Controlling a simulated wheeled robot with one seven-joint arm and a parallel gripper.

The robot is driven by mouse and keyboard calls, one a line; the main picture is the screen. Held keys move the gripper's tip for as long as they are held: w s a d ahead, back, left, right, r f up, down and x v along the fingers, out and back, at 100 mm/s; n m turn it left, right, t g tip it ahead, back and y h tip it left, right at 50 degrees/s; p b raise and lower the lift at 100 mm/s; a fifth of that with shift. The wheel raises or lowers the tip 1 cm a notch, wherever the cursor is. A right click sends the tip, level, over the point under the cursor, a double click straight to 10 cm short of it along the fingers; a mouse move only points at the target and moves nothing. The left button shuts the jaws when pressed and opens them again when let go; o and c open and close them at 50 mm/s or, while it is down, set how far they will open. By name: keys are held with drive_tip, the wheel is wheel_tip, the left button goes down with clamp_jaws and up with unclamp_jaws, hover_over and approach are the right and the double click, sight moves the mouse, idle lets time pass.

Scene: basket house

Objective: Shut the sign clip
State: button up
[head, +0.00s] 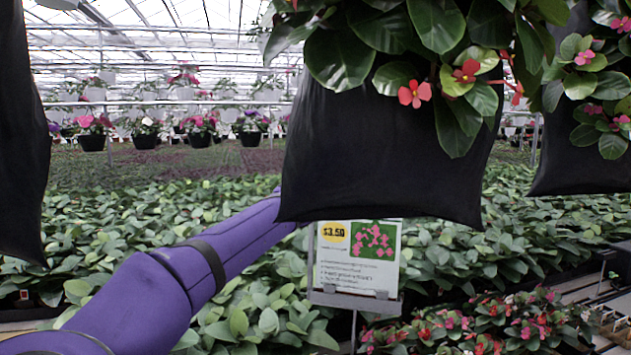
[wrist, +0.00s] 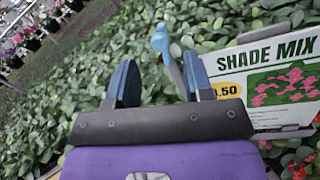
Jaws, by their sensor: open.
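The white price sign (head: 357,262) stands in a grey holder (head: 355,301) on a post, its top hidden behind a black hanging bag. In the wrist view the sign, reading "SHADE MIX" (wrist: 270,58), is at the right, tilted. A light blue piece (wrist: 160,40) with a rounded head on a slim stem, seemingly the sign clip's lever, rises between and beyond the fingers. My gripper (wrist: 160,78) is open, one dark blue finger on each side of the stem. The right finger looks close to the stem; contact cannot be told. In the head view the bag hides my gripper.
The black bag (head: 385,150) with red flowers hangs in front of my arm's end and the sign's top. More bags hang at the left (head: 20,150) and right (head: 575,130). Dense green plants (head: 120,220) fill the bench around the sign, with red flowers (head: 490,325) below.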

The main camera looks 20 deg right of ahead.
drive_tip(key=shift+x, duration=3.05)
clamp_jaws()
